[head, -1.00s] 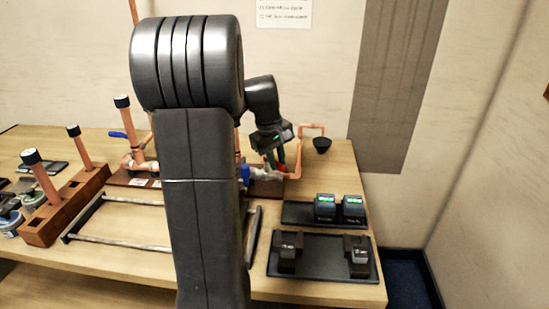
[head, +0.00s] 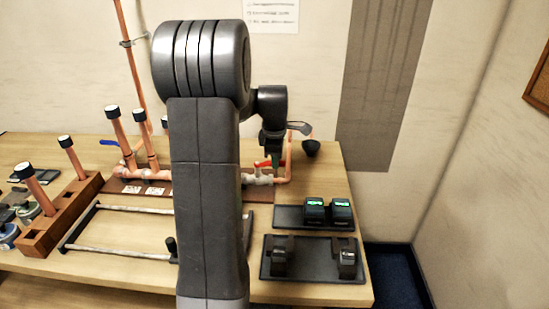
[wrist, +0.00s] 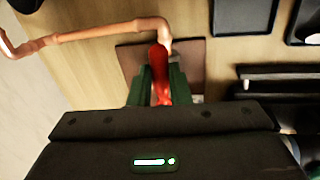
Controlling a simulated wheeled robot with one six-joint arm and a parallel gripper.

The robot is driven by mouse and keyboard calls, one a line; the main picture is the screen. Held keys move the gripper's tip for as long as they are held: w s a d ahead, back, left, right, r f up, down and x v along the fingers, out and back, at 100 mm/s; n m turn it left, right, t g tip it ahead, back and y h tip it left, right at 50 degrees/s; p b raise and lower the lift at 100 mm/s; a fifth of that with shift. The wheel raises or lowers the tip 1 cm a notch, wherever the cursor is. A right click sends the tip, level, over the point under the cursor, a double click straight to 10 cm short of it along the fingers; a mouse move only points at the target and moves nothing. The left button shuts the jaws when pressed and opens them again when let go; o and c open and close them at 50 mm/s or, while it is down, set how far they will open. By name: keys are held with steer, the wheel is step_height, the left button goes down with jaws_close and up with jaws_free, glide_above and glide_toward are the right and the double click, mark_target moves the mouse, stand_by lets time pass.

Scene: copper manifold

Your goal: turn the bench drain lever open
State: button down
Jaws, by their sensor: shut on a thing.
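The red drain lever (wrist: 158,62) stands on the copper pipework in the wrist view. It sits between the two green fingers of my gripper (wrist: 157,88), which is shut on it. In the head view, the gripper (head: 275,158) points down onto the red lever (head: 263,163) at the right end of the copper manifold (head: 262,179). The lever's lower part and its pivot are hidden by the gripper body in the wrist view. My own arm covers the middle of the manifold in the head view.
A blue lever (head: 109,142) is on the left of the manifold. A black funnel (head: 311,147) stands behind my gripper. Dark trays with battery-like blocks (head: 314,210) lie at front right. A wooden block with capped pipes (head: 62,217) is at left.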

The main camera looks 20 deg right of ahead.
steer(key=shift+w+d+n, duration=0.15)
steer(key=shift+w+n, duration=0.05)
steer(key=shift+n, duration=0.3)
steer(key=c, duration=1.3)
jaws_free()
steer(key=shift+c, duration=0.2)
step_height(320, 180, up, 14)
steer(key=s+a, duration=0.1)
steer(key=s, duration=0.1)
steer(key=shift+s+f+b, duration=0.2)
steer(key=shift+b, duration=0.2)
